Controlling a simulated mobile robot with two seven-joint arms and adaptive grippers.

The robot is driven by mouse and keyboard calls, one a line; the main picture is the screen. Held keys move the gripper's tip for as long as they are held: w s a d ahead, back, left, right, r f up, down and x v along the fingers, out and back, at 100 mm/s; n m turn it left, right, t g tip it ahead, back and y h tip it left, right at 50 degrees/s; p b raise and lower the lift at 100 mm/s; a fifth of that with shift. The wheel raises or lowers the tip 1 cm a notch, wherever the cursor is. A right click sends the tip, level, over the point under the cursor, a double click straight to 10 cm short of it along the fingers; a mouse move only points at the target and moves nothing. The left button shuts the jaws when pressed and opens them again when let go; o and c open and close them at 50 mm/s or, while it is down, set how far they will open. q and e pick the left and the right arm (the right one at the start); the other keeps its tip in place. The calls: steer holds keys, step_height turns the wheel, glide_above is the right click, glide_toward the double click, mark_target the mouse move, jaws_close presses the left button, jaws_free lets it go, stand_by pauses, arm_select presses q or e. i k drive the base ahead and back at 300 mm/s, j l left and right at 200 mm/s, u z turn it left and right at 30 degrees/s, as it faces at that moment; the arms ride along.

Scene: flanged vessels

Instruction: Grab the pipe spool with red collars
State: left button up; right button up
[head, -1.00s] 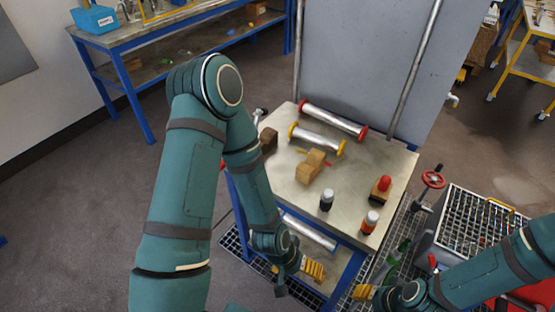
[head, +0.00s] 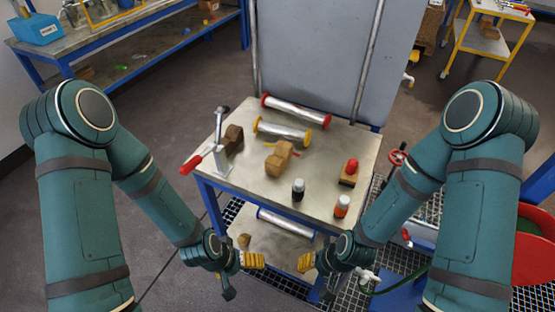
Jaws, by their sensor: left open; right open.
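The pipe spool with red collars (head: 297,112) is a silver tube with a red flange at each end. It lies at the back of the metal-topped table (head: 330,160), in front of the grey panel. A similar spool with yellow collars (head: 282,132) lies just in front of it.
On the table are a wooden block (head: 279,158), a dark bottle (head: 298,190), an orange-labelled bottle (head: 342,206), a red-knobbed block (head: 349,173) and a red-handled clamp (head: 205,155). A grey panel (head: 310,60) stands behind. Another silver tube (head: 286,222) lies on the lower shelf.

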mark_target(294, 109)
steer(key=u, duration=1.95)
steer(key=i+j+u, duration=0.15)
steer(key=i+u, duration=0.15)
steer(key=i, duration=0.8)
steer(key=i+z, duration=0.25)
steer(key=i, duration=0.45)
steer(key=i+j+z, duration=0.25)
steer(key=i, duration=0.45)
steer(key=i+l+z, duration=0.1)
steer(key=i+z, duration=0.15)
steer(key=z, duration=0.2)
steer(key=i+z, duration=0.25)
steer(key=z, duration=0.25)
steer(key=i+z, duration=0.3)
steer(key=z, duration=0.15)
steer(key=i+l+z, duration=0.15)
steer(key=i+z, duration=0.85)
steer(key=i+j+z, duration=0.1)
steer(key=i+z, duration=0.15)
steer(key=i, duration=0.25)
steer(key=i+j+z, duration=0.3)
steer(key=i, duration=0.25)
steer(key=l, duration=0.1)
